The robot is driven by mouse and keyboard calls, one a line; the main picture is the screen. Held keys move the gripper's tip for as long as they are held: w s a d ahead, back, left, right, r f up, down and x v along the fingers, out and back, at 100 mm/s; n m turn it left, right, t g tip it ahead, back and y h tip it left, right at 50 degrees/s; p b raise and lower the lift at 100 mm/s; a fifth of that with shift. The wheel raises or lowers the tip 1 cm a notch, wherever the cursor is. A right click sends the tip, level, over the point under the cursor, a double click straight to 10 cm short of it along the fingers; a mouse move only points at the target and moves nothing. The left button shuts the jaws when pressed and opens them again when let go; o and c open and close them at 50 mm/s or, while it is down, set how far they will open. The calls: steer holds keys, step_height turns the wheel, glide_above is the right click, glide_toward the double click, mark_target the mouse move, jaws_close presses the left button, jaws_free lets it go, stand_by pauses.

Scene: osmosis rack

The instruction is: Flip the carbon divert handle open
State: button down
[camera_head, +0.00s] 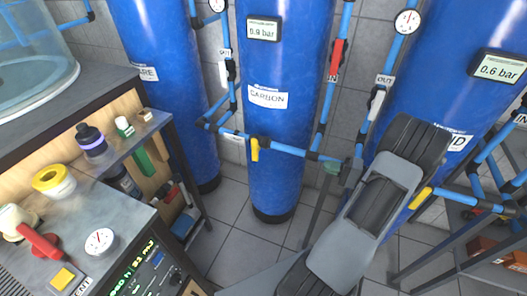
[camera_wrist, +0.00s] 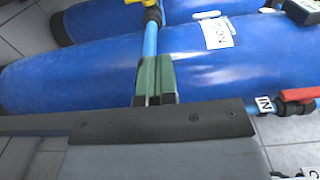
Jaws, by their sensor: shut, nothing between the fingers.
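The yellow handle (camera_head: 255,148) sits on the horizontal blue pipe in front of the blue tank labelled CARBON (camera_head: 285,60) and hangs down from it. In the wrist view a piece of yellow (camera_wrist: 152,4) shows at the top edge, partly cut off. My gripper (camera_head: 333,167) is to the right of the handle, near the right end of that pipe, apart from the handle. In the wrist view its green fingertips (camera_wrist: 155,78) are shut and empty, with the blue pipe showing just beyond them. Whether they touch the pipe I cannot tell.
A red handle (camera_head: 338,55) is on the vertical pipe right of the carbon tank; a white handle (camera_head: 375,105) is further right. Another yellow handle (camera_head: 420,197) is at the right tank. A bench (camera_head: 130,215) with bottles stands left. Floor before the carbon tank is clear.

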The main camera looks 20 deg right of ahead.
mark_target(257, 146)
stand_by(0.4)
steer(key=p+x, duration=0.2)
steer(key=x, duration=2.2)
steer(key=shift+w+d+r+p, duration=0.1)
steer(key=shift+p, duration=0.25)
steer(key=shift+d+r, duration=0.1)
steer(key=shift+d, duration=0.05)
